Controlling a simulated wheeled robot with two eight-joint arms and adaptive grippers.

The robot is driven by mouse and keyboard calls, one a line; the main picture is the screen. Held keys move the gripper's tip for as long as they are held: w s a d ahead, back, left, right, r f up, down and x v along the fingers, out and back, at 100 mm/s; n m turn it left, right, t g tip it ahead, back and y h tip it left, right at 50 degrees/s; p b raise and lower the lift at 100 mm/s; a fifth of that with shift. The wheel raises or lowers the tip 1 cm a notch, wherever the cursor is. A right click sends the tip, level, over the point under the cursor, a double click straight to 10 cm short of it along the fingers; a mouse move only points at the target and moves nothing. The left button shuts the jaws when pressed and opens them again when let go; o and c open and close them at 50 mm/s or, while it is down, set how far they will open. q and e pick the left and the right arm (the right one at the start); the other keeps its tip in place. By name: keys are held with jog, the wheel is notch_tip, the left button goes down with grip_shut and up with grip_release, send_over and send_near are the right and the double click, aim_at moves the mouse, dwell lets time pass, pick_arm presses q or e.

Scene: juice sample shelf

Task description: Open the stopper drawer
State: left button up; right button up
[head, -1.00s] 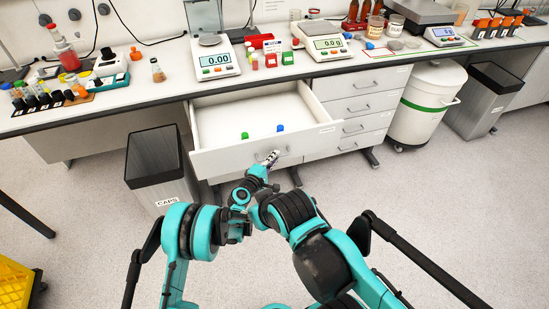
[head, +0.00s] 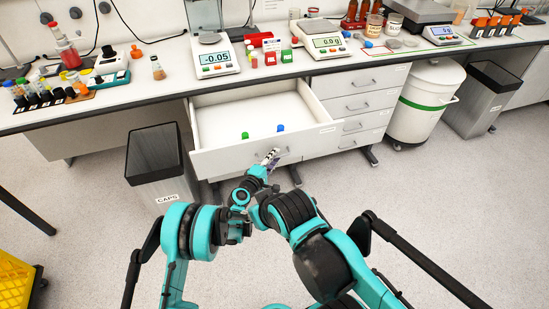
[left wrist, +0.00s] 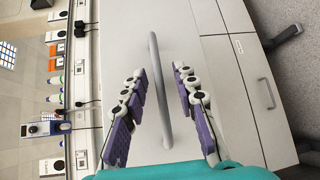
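The stopper drawer (head: 225,158) under the bench is pulled well out, and its white inside shows. A green stopper (head: 245,135) and a blue stopper (head: 280,128) lie in it. My left gripper (head: 271,157) is at the drawer's front, by its handle. In the left wrist view, the grey bar handle (left wrist: 158,85) runs between the purple-padded fingers of my left gripper (left wrist: 160,90). The fingers are open, with a gap on each side of the bar. My right gripper does not show in either view.
A dark bin marked CAPS (head: 155,165) stands left of the drawer. Closed drawers (head: 360,105) and a white barrel (head: 428,100) are to the right. Scales (head: 214,58) and bottles stand on the bench above. The floor before the drawer is partly filled by my arms.

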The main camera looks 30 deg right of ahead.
pick_arm(q)
jog(key=v, duration=0.7)
jog(key=shift+a, duration=0.15)
jog(key=a+r+m+y, duration=0.55)
jog(key=a+r, duration=1.15)
jog(key=a, duration=0.5)
jog(key=s+a+m+y, duration=0.1)
jog(key=s+a+y, duration=0.3)
jog(key=s+a, duration=0.7)
jog(key=s+a+m+g+y, duration=0.1)
jog(key=s+a+y, duration=0.3)
jog(key=s+a, duration=0.7)
jog(key=a, duration=0.6)
jog(key=shift+s+f, duration=0.3)
jog(key=shift+f, duration=0.05)
